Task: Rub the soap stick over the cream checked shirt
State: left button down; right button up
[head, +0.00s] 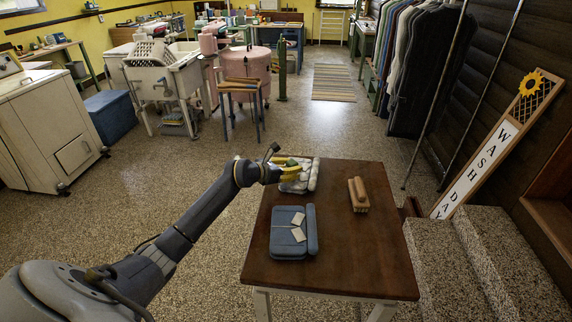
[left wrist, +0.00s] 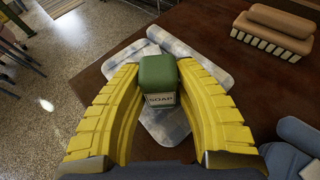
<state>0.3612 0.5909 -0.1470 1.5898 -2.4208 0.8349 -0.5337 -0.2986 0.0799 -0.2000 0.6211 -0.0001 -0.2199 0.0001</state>
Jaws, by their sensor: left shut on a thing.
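The cream checked shirt (head: 300,186) lies folded at the far left of the brown table, with a rolled edge along its right side; it also shows in the left wrist view (left wrist: 210,62). My left gripper (head: 290,170) is over the shirt. In the left wrist view its yellow fingers (left wrist: 160,88) are shut on the green soap stick (left wrist: 158,72), which has a pale "SOAP" label. The soap stick is in front of the shirt there; I cannot tell whether it touches the cloth. My right gripper is out of view.
A folded blue shirt (head: 287,247) lies nearer on the table (head: 350,262). A wooden scrub brush (head: 358,195) with pale bristles lies to the right. The table's right and front parts are bare. Stone steps (head: 452,262) stand to the right.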

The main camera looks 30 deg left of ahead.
pick_arm(q)
notch_tip(320, 180, up, 2)
jog(key=shift+w+a+r, duration=0.1)
jog(key=shift+r, duration=2.95)
